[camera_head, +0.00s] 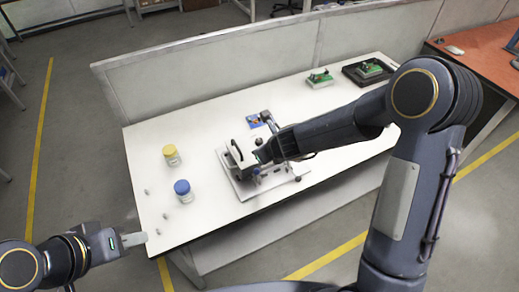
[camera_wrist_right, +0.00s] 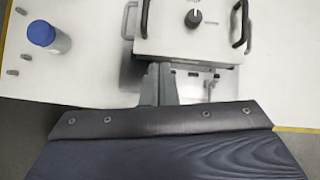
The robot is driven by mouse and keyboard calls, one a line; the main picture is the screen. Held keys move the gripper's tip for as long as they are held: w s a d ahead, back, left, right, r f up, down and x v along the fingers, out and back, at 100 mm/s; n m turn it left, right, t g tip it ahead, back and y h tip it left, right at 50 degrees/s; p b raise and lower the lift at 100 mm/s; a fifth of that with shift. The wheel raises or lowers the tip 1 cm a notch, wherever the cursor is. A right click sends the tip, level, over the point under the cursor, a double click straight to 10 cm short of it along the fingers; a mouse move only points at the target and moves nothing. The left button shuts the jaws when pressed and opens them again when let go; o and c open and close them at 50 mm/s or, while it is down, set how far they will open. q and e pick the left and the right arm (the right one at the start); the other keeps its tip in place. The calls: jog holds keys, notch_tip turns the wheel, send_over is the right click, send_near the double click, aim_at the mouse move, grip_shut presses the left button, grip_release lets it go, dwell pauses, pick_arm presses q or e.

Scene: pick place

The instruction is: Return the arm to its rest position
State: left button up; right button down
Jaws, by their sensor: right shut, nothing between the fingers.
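My right arm reaches from the right over the white table (camera_head: 230,115) in the head view. Its gripper (camera_wrist_right: 160,85) is shut and empty in the wrist view, at the near edge of a white device (camera_wrist_right: 165,35) with black handles and a dark knob. I cannot tell whether the fingertips touch the device. In the head view the device (camera_head: 228,157) stands on a light base plate and is partly hidden by my right arm. My left gripper (camera_head: 134,239) is at the table's near left corner; its fingers overlap in this view, so its opening is unclear.
A yellow-capped jar (camera_head: 171,155) and a blue-capped jar (camera_head: 183,191) stand left of the device, near several small grey pieces. Green boards (camera_head: 320,78) and a black tray (camera_head: 349,71) lie at the back right. A low partition (camera_head: 215,62) runs behind the table.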

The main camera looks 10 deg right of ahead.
jog(key=shift+s+r, duration=0.1)
jog(key=shift+s, duration=0.15)
jog(key=s+d+r+n+t+y+b, duration=0.1)
jog(key=s+d+r+n+y+b, duration=0.25)
jog(key=s+r+n, duration=1)
jog(key=s+d+f+n+g+h, duration=0.1)
jog(key=s+d+n, duration=0.2)
jog(key=s+n, duration=0.4)
jog(key=s+d+f+n+g+h+b, duration=0.1)
jog(key=s+d+n, duration=0.3)
jog(key=s+n, duration=0.4)
jog(key=shift+s+f, duration=0.6)
